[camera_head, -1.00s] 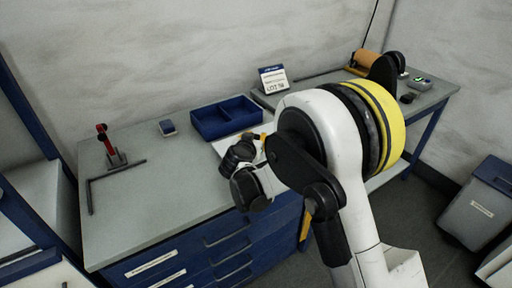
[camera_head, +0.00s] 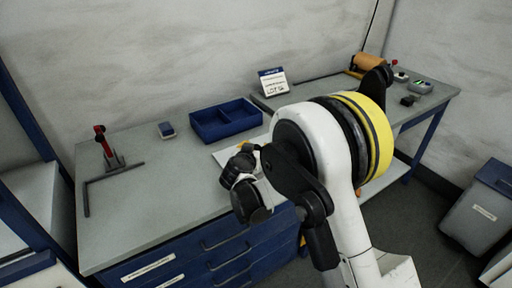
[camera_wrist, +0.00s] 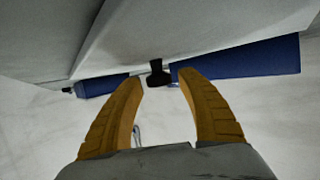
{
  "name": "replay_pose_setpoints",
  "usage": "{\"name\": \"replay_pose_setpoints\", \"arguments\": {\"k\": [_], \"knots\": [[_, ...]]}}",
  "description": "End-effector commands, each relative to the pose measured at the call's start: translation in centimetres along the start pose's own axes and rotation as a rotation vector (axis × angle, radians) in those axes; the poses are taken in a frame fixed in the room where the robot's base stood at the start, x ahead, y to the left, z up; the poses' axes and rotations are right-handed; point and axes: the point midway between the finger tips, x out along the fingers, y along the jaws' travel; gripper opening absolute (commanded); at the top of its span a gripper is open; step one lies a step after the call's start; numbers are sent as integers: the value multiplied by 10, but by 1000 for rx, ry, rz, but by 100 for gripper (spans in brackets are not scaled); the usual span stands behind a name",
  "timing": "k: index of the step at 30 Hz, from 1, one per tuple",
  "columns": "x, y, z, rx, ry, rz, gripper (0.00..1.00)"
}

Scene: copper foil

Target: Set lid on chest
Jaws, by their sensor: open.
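My gripper (camera_wrist: 160,82) shows in the wrist view with its two ridged orange-yellow fingers apart and nothing between them. In the head view my wrist is over the front right of the bench, and the fingers are mostly hidden. No loose lid or chest can be made out for certain. A blue open two-part tray (camera_head: 228,121) stands at the back of the bench, beyond my wrist. A white flat thing (camera_head: 228,156) lies on the bench, partly hidden behind my wrist.
The grey bench (camera_head: 150,210) has blue drawers below. A red-handled tool (camera_head: 104,142), a dark angle bar (camera_head: 112,173) and a small blue-grey block (camera_head: 166,130) lie left. A sign (camera_head: 273,82) and copper-coloured roll (camera_head: 364,63) are behind. A lidded bin (camera_head: 477,215) stands right.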

Motion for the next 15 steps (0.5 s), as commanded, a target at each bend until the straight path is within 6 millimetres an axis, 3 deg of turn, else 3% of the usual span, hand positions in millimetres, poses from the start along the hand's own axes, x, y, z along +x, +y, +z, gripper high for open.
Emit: {"name": "replay_pose_setpoints", "arguments": {"k": [5, 15], "knots": [[-23, -1, -4, -1, -1, -2, 45], [-98, -1, -4, -1, 0, -2, 45]]}}
